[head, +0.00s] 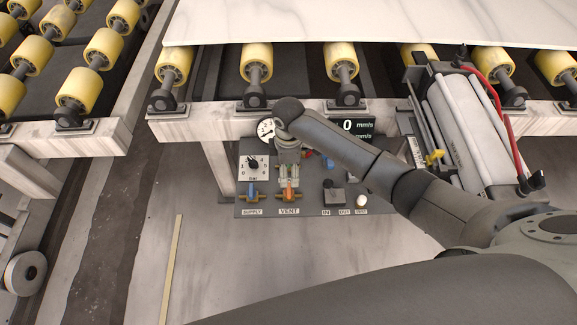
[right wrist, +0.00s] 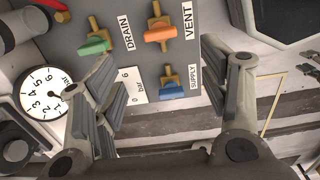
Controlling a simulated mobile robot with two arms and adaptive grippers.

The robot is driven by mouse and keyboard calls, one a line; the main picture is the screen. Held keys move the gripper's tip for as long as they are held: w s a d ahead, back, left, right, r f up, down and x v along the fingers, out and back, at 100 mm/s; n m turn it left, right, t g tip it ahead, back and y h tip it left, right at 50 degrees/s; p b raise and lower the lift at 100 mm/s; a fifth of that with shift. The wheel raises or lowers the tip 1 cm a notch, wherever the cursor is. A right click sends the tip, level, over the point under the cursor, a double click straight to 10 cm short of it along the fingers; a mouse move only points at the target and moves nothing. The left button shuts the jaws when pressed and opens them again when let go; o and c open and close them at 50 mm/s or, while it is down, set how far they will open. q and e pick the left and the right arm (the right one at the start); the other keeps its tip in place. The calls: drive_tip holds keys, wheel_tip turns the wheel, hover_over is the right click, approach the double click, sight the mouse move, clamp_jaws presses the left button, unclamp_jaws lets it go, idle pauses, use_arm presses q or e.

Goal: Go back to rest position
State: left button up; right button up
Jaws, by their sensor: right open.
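My right gripper (head: 288,172) is in front of the control panel (head: 309,200) below the roller conveyor in the head view. In the right wrist view my right gripper (right wrist: 160,75) shows its two fingers spread wide, with nothing between them but the panel behind. That view shows the green drain valve handle (right wrist: 94,45), the orange vent handle (right wrist: 160,34) and the blue supply handle (right wrist: 172,91). The gripper appears apart from these handles. In the head view the arm and gripper hide part of the panel. My left gripper is not in view.
The white slab (head: 380,22) lies on yellow rollers (head: 257,62) above the panel. A pressure gauge (head: 266,129) and a speed display (head: 352,128) reading 0 sit at the panel's top. A cylinder with red hose (head: 487,88) stands right. The floor (head: 215,265) below is largely clear.

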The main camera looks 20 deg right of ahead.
drive_tip(key=shift+r, duration=0.2)
idle(0.4)
drive_tip(key=s+a+m+t+y, duration=0.1)
drive_tip(key=s+a+m, duration=0.15)
drive_tip(key=s, duration=0.45)
drive_tip(key=s+a+m+t+y, duration=0.1)
drive_tip(key=s+a+m, duration=0.15)
drive_tip(key=s, duration=0.35)
drive_tip(key=s+d+r+m+t+h, duration=0.1)
drive_tip(key=s+d+r+m, duration=0.25)
drive_tip(key=s+d, duration=0.2)
drive_tip(key=s+d+r+m+t+h, duration=0.1)
drive_tip(key=s+d+r+m, duration=0.2)
drive_tip(key=s+d+m, duration=0.3)
wheel_tip(320, 180, down, 26)
drive_tip(key=s+a+n+g, duration=0.1)
drive_tip(key=s+n+g, duration=0.1)
drive_tip(key=s+d+f+g, duration=0.1)
drive_tip(key=s+d+f, duration=0.2)
drive_tip(key=s+f, duration=1.4)
